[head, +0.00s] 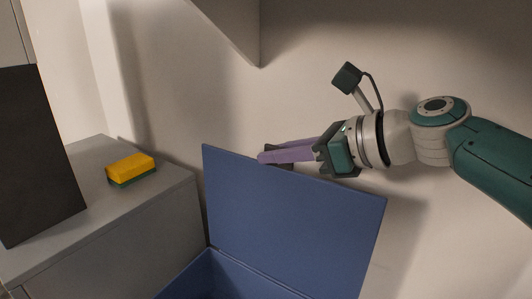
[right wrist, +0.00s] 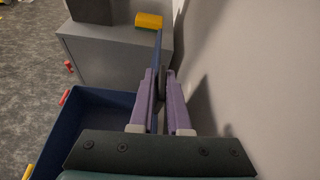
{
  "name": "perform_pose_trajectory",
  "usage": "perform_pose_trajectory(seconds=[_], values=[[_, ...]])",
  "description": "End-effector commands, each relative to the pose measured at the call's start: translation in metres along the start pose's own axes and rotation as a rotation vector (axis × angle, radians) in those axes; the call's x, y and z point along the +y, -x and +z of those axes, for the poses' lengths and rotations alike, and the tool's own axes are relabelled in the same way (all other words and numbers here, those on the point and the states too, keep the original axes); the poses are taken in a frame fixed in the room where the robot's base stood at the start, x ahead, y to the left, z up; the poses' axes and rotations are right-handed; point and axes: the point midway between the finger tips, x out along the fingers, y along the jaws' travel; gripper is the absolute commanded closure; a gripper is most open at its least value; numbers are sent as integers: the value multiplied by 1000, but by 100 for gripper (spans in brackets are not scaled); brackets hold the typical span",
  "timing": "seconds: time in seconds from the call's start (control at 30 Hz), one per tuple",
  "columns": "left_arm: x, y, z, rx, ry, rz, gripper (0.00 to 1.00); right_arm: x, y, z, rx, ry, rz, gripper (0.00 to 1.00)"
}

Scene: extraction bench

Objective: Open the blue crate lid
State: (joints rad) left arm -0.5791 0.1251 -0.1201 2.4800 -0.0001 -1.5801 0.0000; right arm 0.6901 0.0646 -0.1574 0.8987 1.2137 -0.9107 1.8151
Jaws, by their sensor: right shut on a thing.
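The blue crate lid (head: 290,215) stands raised, close to upright, at the back of the blue crate (head: 215,275). The crate's open inside shows below it. In the right wrist view the lid (right wrist: 158,48) appears nearly edge-on, and the crate (right wrist: 95,110) lies open to its left. My right gripper (head: 270,154) reaches in from the right at the lid's top edge. Its purple fingers (right wrist: 161,76) are shut on the lid, one on each side of it. Part of the far finger is hidden behind the lid in the head view. My left gripper is not in view.
A grey cabinet (head: 120,220) stands left of the crate, bearing a yellow and green sponge-like block (head: 131,169) and a tall dark panel or box (head: 38,155). A pale wall (head: 200,100) is close behind the lid. A grey overhang (head: 235,25) hangs above.

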Motion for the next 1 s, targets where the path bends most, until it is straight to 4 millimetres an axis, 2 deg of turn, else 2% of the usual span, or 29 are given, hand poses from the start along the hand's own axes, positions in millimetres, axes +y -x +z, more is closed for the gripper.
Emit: perform_pose_trajectory(seconds=[0.27,0.3,0.53,0.83,1.0], values=[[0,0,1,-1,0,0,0,-1,0,-3,7,5,-5,100],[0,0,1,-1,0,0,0,-1,0,-3,7,5,-5,84],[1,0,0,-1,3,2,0,0,0,-2,5,2,-3,60],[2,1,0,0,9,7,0,0,3,-1,3,1,-2,60],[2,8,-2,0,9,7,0,-1,20,0,4,3,-4,60]])
